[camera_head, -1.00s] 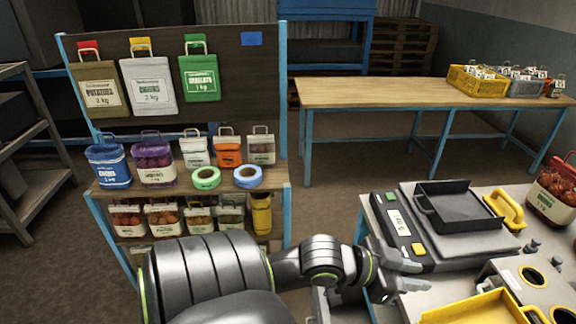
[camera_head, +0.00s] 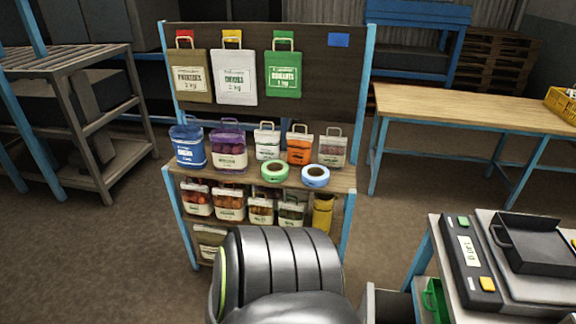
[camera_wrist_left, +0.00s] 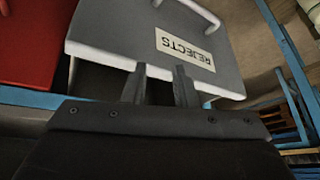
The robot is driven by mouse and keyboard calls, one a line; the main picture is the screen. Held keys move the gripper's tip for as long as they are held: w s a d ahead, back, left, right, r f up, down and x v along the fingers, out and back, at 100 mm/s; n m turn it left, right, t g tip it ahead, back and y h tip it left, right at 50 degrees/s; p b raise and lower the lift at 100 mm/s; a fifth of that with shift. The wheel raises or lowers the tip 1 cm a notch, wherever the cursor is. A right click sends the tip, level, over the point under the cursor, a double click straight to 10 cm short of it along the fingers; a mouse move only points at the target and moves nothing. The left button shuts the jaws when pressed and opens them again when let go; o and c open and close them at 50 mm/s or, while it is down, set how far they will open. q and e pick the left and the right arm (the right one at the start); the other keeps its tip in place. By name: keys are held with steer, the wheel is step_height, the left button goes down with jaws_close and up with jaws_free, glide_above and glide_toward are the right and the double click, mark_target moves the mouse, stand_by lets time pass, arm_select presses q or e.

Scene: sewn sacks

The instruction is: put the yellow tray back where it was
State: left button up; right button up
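The yellow tray is out of view in both current pictures. My left gripper (camera_wrist_left: 159,75) shows in the left wrist view with its two dark fingers apart and nothing visible between them. Its fingertips are in front of a grey bin (camera_wrist_left: 120,35) labelled REJECTS; I cannot tell whether they touch it. In the head view my left arm fills the bottom middle and its gripper is hidden. My right gripper is not in view.
A rack with sacks (camera_head: 229,150) and tape rolls (camera_head: 275,171) stands ahead. At lower right are a scale (camera_head: 468,262), a black pan (camera_head: 540,243) and a green bin (camera_head: 433,300). A wooden table (camera_head: 460,108) with a yellow crate (camera_head: 563,104) is behind; floor between is clear.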

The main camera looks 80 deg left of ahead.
arm_select(q)
steer(key=s+d+f+g, duration=0.1)
steer(key=s+d+f, duration=0.1)
steer(key=s+f, duration=0.2)
steer(key=s+d+f+g, duration=0.2)
steer(key=s+d+f, duration=0.1)
steer(key=s, duration=0.7)
steer(key=s+d+f+g, duration=0.1)
steer(key=s+d+f, duration=0.2)
steer(key=s+f, duration=0.2)
steer(key=s, duration=0.3)
steer(key=shift+d+f+m+h, duration=0.15)
steer(key=shift+m+h, duration=0.15)
steer(key=shift+m, duration=0.1)
steer(key=shift+f+b, duration=0.55)
